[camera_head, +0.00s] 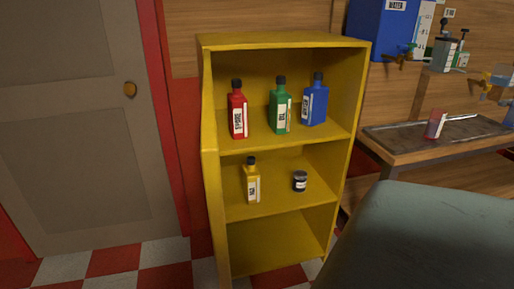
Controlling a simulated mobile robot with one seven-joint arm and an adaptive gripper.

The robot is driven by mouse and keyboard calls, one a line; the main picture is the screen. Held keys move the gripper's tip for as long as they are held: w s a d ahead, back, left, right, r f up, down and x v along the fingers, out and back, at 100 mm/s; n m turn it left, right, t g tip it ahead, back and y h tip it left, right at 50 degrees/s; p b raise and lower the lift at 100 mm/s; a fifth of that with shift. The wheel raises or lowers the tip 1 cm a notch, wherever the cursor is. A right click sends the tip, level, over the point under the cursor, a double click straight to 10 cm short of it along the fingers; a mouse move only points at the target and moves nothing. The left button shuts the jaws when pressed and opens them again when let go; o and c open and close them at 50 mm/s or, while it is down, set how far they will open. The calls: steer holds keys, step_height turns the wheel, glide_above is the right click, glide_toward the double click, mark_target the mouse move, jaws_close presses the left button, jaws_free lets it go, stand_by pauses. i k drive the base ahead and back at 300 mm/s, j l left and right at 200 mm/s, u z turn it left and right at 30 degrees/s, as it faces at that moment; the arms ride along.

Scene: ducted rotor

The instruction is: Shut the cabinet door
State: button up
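The yellow cabinet (290,41) stands against the wood wall with its front open and its shelves showing. A narrow yellow panel (210,175) along its left front edge looks like the door, swung open and seen nearly edge-on; its handle is not visible. Red (237,112), green (280,108) and blue (315,103) bottles stand on the top shelf. A yellow bottle (252,183) and a small dark jar (300,181) stand on the middle shelf. The bottom compartment looks empty. My gripper is not in view.
A bench (390,145) with a cup (435,124) and a blue water tank (380,28) is at the right. A large grey-green rounded shape (430,235) hides the lower right. Checkered floor (110,261) shows at lower left.

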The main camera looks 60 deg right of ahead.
mark_target(210, 149)
steer(key=i+j+z, duration=0.15)
steer(key=z, duration=0.3)
steer(key=i+j+z, duration=0.1)
steer(key=z, duration=0.35)
steer(key=j+z, duration=0.25)
steer(key=z, duration=0.2)
steer(key=i+j+z, duration=0.1)
steer(key=z, duration=0.15)
steer(key=j+z, duration=0.25)
steer(key=k+j, duration=0.15)
steer(key=k, duration=0.4)
steer(key=k+j+z, duration=0.1)
steer(key=k, duration=0.5)
